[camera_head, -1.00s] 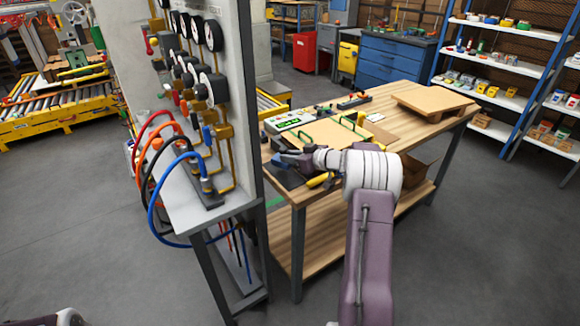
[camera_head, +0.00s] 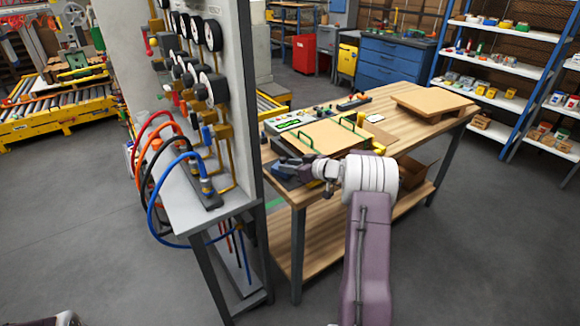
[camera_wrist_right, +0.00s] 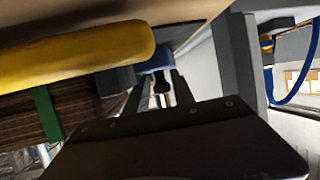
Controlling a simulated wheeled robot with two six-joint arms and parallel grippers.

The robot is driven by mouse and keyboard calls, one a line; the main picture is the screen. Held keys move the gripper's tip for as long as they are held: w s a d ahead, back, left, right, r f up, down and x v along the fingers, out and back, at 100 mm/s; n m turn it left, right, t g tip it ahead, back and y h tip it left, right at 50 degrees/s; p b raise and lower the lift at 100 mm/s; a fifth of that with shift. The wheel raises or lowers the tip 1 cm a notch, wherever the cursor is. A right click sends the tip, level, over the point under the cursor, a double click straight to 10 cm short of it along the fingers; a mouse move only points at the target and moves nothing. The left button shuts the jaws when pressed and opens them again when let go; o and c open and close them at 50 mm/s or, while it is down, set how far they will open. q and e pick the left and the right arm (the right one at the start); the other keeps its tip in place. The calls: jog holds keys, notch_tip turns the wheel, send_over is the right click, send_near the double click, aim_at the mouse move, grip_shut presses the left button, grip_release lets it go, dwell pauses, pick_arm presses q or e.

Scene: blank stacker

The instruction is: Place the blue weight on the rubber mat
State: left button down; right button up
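My right gripper (camera_head: 290,162) is over the near left corner of the wooden bench, beside a tan board (camera_head: 325,136) with green handles. In the right wrist view its two dark fingers (camera_wrist_right: 160,92) stand apart. A blue block (camera_wrist_right: 155,62), likely the blue weight, shows at or just beyond the fingertips, with a small dark part between the fingers. I see no clear grip on it. In the head view a dark, bluish flat patch (camera_head: 288,182) lies under the gripper; I cannot tell the rubber mat from the weight there. My left gripper is out of view.
A gauge panel (camera_head: 212,80) with looped hoses stands close to the left of the bench. A yellow cylinder (camera_wrist_right: 80,52) is very close in the right wrist view. A raised wooden board (camera_head: 432,103) lies at the far right of the bench (camera_head: 400,124).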

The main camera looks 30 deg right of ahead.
jog(key=shift+r, duration=0.2)
jog(key=v, duration=1.2)
jog(key=shift+s+f+b, duration=0.1)
jog(key=shift+f+b, duration=0.05)
jog(key=shift+b, duration=0.2)
jog(key=s+a+f+m+g, duration=0.1)
jog(key=s+a+f+g, duration=0.25)
jog(key=a, duration=0.35)
jog(key=s+a+f+m+g, duration=0.1)
jog(key=s+a+f+g, duration=0.25)
jog(key=a, duration=0.45)
jog(key=s+a+f+g, duration=0.3)
jog(key=s+a+f, duration=0.15)
jog(key=a, duration=0.25)
jog(key=s+a+f+g+h, duration=0.1)
jog(key=s+h, duration=0.1)
jog(key=s, duration=0.3)
jog(key=s+a+f+m+h, duration=0.1)
jog(key=s+a, duration=0.1)
jog(key=s, duration=0.4)
jog(key=shift+f+m+g+h, duration=0.3)
jog(key=shift+f+g+h, duration=0.05)
jog(key=shift+g+h, duration=0.05)
jog(key=shift+r, duration=0.1)
